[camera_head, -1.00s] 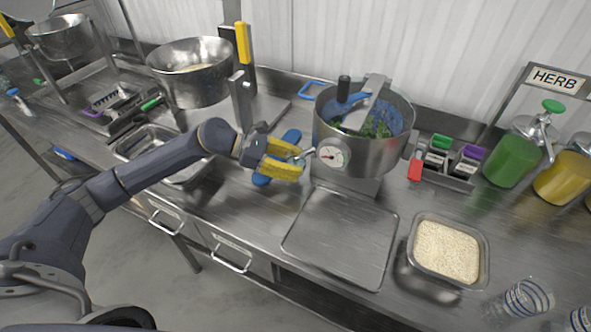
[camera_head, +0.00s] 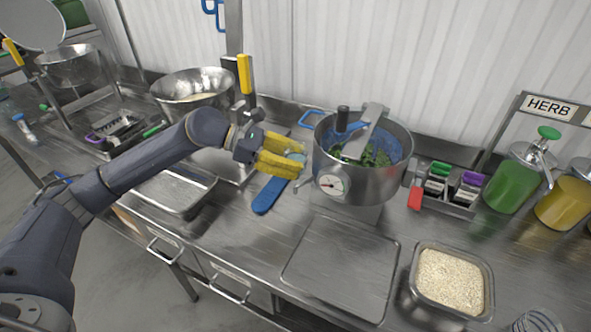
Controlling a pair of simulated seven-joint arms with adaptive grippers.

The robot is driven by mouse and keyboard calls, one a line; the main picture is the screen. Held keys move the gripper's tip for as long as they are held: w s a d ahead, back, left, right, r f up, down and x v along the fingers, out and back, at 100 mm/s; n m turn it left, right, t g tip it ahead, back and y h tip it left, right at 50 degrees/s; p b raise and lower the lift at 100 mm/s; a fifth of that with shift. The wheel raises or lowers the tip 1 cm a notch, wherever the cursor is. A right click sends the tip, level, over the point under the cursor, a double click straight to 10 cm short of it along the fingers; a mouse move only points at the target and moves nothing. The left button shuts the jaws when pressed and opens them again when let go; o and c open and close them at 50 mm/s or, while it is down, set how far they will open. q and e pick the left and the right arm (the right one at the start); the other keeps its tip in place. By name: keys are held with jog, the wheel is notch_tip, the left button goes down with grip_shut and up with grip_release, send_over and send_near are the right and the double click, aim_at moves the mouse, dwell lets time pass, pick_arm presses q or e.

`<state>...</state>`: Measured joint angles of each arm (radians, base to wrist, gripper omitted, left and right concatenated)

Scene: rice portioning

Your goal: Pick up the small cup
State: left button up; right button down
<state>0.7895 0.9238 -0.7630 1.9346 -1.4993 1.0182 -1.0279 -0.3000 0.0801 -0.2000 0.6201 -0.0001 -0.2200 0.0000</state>
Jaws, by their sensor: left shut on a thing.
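My left gripper (camera_head: 282,158) has yellow fingers and is in the middle of the camera_head view, just left of the steel pot (camera_head: 372,180) with a dial. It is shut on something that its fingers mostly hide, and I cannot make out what. A blue-handled tool (camera_head: 268,195) lies on the counter below the fingers. A clear cup (camera_head: 538,321) with stripes is cut off by the bottom edge at the right. I cannot tell whether it is the small cup. My right gripper is not in view.
A container of rice (camera_head: 450,283) stands at the right beside a flat plate (camera_head: 342,268). Green (camera_head: 512,160) and yellow (camera_head: 562,205) bottles stand by a HERB sign (camera_head: 549,108). A steel bowl (camera_head: 200,98) is behind my left arm. A short lever juts from the pot's left side.

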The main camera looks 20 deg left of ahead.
aim_at(307, 150)
pick_arm(q)
jog(key=shift+r, duration=2.35)
